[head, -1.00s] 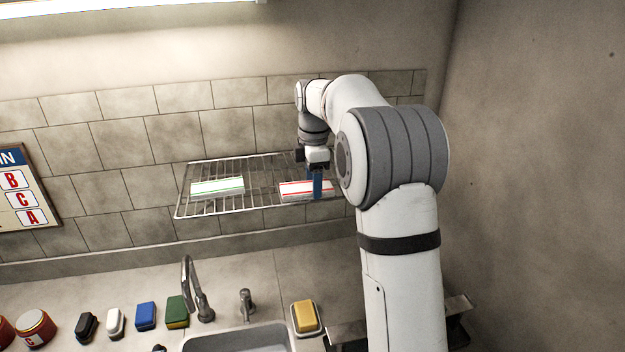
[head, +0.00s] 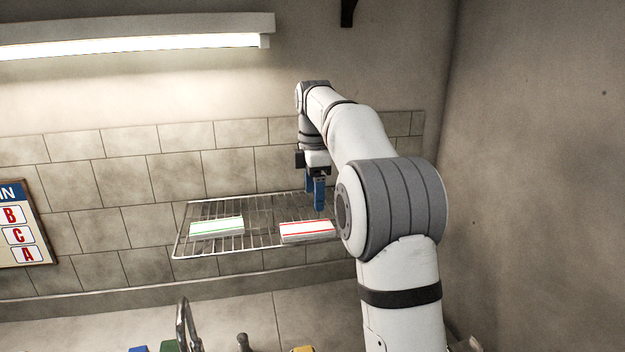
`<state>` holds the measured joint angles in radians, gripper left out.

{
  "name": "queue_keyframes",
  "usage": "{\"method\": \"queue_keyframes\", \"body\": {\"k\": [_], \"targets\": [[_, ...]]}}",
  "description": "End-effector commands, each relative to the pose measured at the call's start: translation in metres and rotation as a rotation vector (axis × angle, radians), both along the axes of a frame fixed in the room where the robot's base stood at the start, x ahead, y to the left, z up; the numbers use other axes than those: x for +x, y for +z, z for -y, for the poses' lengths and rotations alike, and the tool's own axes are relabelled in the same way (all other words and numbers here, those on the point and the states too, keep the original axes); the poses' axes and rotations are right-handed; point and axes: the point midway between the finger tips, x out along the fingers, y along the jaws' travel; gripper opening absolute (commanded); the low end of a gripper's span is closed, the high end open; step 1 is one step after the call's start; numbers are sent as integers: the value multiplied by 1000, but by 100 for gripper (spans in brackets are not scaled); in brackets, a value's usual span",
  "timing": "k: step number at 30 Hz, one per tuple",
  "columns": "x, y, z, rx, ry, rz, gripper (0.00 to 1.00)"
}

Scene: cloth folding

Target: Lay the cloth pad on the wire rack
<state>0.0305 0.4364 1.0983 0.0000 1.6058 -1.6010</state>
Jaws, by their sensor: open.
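The wire rack (head: 262,238) is fixed to the tiled wall. A white cloth pad with red stripes (head: 306,231) lies flat on the right part of the rack. A white cloth pad with a green stripe (head: 216,228) lies flat on the left part, apart from the first. My gripper (head: 319,207), with blue fingers, is open and points down. It is just above and behind the red-striped pad, with nothing seen between its fingers. My arm hides the right end of the rack.
Rack wires between the two pads are bare. A lettered board (head: 22,232) hangs at the left. A lamp (head: 135,38) is above. Below, the faucet (head: 186,325) and the tops of blue, green and yellow items show at the counter. A wall (head: 540,180) stands to the right.

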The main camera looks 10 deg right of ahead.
Motion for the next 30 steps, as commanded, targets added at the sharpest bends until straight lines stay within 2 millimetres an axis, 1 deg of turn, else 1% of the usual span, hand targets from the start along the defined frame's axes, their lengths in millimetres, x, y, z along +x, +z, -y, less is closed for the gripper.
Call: {"method": "queue_keyframes", "body": {"k": [1,3,7,14,17,20,23,24,26,30], "targets": [[1,9,0,0,0,3,76],[1,20,0,0,0,3,76],[0,34,0,0,-1,0,76],[0,41,1,0,-2,-2,76],[-5,43,0,0,-24,6,76],[-20,47,-1,0,-102,25,76],[-47,50,-2,5,-239,58,76],[-61,50,-3,9,-304,74,76],[-81,48,-4,18,-405,99,76],[-131,37,-7,48,-635,153,76]]}}
